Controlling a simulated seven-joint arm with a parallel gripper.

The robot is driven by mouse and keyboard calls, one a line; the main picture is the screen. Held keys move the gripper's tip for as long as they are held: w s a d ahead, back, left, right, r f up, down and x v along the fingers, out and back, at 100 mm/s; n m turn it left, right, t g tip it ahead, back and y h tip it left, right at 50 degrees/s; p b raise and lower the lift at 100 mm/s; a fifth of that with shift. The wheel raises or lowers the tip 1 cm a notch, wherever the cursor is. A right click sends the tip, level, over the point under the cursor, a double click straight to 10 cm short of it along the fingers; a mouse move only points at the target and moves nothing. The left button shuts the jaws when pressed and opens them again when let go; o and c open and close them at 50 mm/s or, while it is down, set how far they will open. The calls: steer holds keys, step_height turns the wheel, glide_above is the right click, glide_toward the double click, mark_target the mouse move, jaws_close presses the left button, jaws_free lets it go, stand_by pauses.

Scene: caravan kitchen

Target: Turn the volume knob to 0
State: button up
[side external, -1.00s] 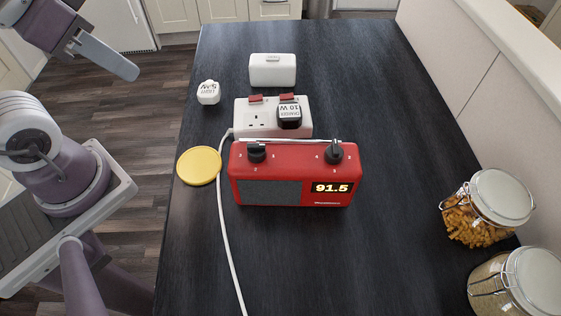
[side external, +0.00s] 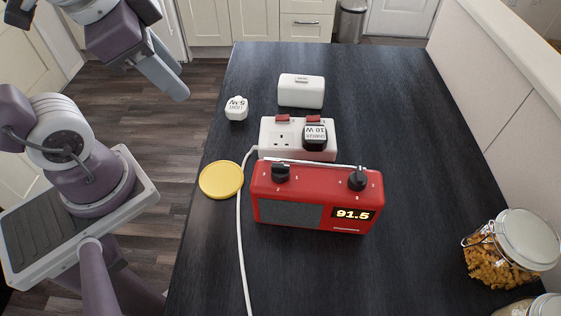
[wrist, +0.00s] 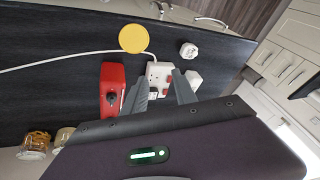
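A red radio (side external: 290,214) stands on the dark counter, its display reading 91.5. Two black knobs are on its top: a left knob (side external: 281,173) and a right knob (side external: 358,180), with small numbers around them. I cannot tell which is the volume knob or its exact setting. My gripper (side external: 183,92) hangs left of the counter's edge, high up and well apart from the radio. The wrist view shows its two fingers (wrist: 160,77) spread with nothing between them.
Behind the radio are a white power strip (side external: 268,148) with a black plug (side external: 315,137), a white box (side external: 301,92) and a white plug (side external: 236,107). A yellow disc (side external: 221,180) and white cable (side external: 240,240) lie left. A pasta jar (side external: 497,262) stands right.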

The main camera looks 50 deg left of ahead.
steer(key=shift+o, duration=0.8)
steer(key=w+d+f+m+g, duration=0.1)
steer(key=w+d+m+g, duration=0.1)
steer(key=w+d+m, duration=0.2)
steer(key=d+m, duration=0.3)
steer(key=m, duration=0.5)
steer(key=shift+w+f+y, duration=0.25)
steer(key=shift+f+y, duration=0.05)
steer(key=shift+f, duration=0.05)
steer(key=m+g+h, duration=0.1)
steer(key=m+g, duration=0.1)
steer(key=m, duration=0.9)
glide_above(280, 167)
steer(key=shift+a+f, duration=0.3)
steer(key=shift+f, duration=0.35)
steer(key=shift+d+f+m+g, duration=0.2)
steer(key=shift+d+m+g, duration=0.1)
steer(key=shift+d+m, duration=0.1)
step_height(280, 167, down, 7)
steer(key=shift+r, duration=0.15)
jaws_close()
